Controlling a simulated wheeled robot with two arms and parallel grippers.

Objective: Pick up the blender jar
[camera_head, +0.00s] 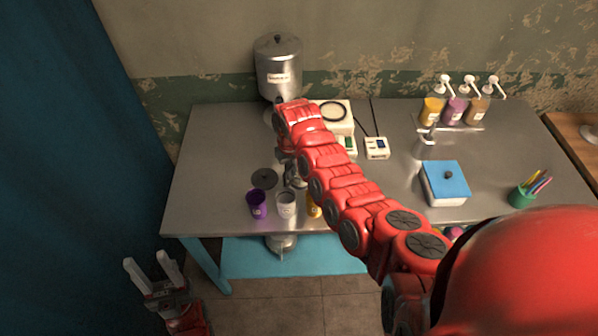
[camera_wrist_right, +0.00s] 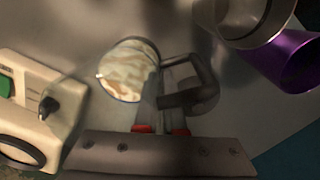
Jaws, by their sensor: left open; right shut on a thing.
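The blender jar (camera_wrist_right: 128,72) shows in the right wrist view as a clear round vessel with whitish, streaky contents. Its handle (camera_wrist_right: 207,92) is at its right. My right gripper (camera_wrist_right: 165,115) is shut on the jar by its handle side. In the head view my right arm reaches across the table and hides most of the jar; the right gripper (camera_head: 290,170) shows only partly, above the tabletop behind the cups. My left gripper (camera_head: 155,272) is open and empty, low at the left, off the table's front edge.
A purple cup (camera_head: 257,205) and a grey cup (camera_head: 286,206) stand near the table's front edge. A dark disc (camera_head: 264,179) lies behind them. A cream appliance (camera_head: 335,113) and a metal dispenser (camera_head: 278,70) stand behind. The table's left part is clear.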

